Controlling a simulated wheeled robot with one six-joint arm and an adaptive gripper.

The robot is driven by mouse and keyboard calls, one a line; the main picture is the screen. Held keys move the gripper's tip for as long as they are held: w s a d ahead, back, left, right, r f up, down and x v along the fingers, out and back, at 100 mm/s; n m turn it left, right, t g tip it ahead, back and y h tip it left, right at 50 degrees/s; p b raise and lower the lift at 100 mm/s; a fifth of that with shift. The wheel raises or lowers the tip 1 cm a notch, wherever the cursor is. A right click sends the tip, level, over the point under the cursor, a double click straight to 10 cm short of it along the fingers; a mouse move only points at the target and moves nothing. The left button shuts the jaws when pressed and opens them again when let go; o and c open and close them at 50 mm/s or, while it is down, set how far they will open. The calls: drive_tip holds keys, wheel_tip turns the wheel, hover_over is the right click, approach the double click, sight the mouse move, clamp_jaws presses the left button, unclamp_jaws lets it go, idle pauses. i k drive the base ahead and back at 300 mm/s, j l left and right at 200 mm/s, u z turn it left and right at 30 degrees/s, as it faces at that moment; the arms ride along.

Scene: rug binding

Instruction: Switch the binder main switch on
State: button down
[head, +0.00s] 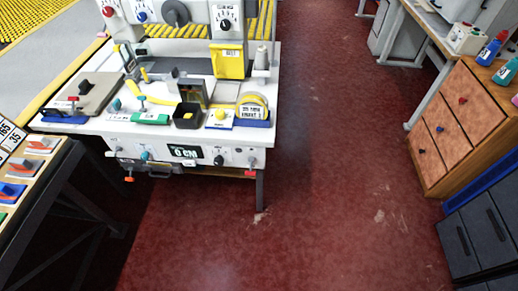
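The binder (188,135) is a white-topped machine at the upper left. Its back panel carries a red knob (107,11), a blue knob (141,15), a large grey dial (175,12) and a black rotary knob on a white plate (225,23). Its front panel has a teal knob (145,156), a display reading "0 CM" (185,152), a black knob (218,160) and a red part at the right end (250,173). The labels are too small to read, so I cannot tell which is the main switch or its position. My gripper is not in view.
A yellow bin (229,62), black cup (187,116) and tape roll (253,108) sit on the binder. A wooden drawer cabinet (462,118) and dark drawers (485,240) stand at right. The red floor (330,190) between is clear.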

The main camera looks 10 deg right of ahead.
sight(251, 160)
drive_tip(key=i+l, duration=0.35)
drive_tip(key=i, duration=0.15)
drive_tip(key=i+l+u, duration=0.1)
drive_tip(key=i+l, duration=0.25)
drive_tip(key=i, duration=0.15)
